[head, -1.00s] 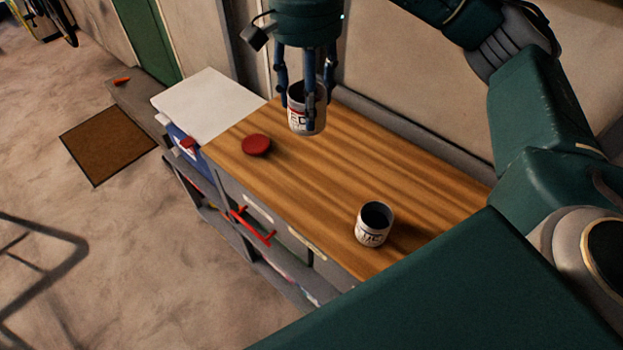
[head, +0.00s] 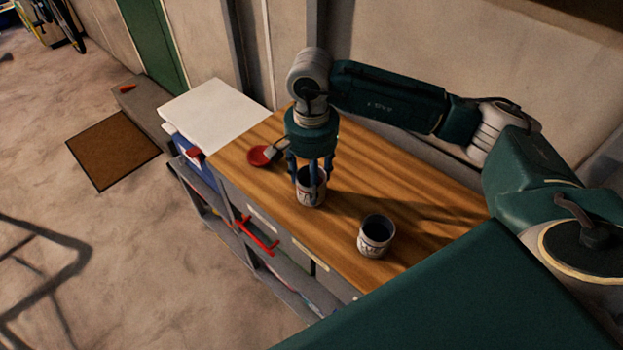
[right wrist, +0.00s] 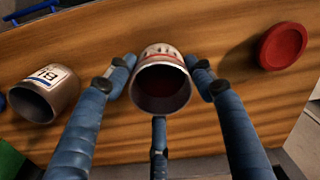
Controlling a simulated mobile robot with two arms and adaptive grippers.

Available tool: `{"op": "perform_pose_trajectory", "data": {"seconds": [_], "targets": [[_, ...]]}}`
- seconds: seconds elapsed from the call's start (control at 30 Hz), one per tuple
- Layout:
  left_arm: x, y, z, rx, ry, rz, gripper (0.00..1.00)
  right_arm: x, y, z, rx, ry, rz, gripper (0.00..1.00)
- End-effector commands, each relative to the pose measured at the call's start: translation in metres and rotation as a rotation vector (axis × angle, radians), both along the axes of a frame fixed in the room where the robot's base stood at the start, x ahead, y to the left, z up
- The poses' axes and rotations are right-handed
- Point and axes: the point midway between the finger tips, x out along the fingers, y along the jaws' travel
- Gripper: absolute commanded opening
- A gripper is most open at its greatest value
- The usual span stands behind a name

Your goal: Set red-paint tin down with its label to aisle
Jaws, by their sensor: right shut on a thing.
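The red-paint tin (head: 311,198) is upright and open-topped, with dark red inside. My right gripper (head: 313,178) is shut on it, at or just above the wooden bench top (head: 420,185); I cannot tell if its base touches. Its white label with red shows on the side towards the bench's front edge and the open floor, partly covered by a finger. In the right wrist view the tin (right wrist: 162,88) sits between the fingers, with its label side at the top. My left gripper is out of view.
A second open tin (head: 376,238), with a blue-lettered label (right wrist: 50,76) in the wrist view, stands near the front edge to the right. A red lid (head: 262,156) lies to the left. A white surface (head: 213,110) adjoins the bench's left end. Red handles (head: 257,237) stick out in front.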

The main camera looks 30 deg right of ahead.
Motion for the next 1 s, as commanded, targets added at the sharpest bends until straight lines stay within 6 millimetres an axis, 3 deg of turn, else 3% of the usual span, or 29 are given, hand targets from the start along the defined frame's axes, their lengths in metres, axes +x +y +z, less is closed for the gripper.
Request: {"op": "perform_pose_trajectory", "data": {"seconds": [0.1,0.5,0.53,0.6,1.0], "targets": [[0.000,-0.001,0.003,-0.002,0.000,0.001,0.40,0.000,0.000,-0.009,0.000,0.000,0.001,0.23],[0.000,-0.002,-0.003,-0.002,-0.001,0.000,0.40,0.000,0.000,-0.015,0.000,-0.001,0.001,0.23],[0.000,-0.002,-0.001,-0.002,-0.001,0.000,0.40,0.000,0.000,-0.014,0.000,-0.001,0.001,0.59],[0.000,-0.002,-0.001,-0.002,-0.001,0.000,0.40,0.000,0.000,-0.013,-0.001,-0.001,0.001,0.72],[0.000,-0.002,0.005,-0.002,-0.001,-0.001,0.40,0.000,0.000,-0.007,0.000,-0.001,0.000,0.72]]}}
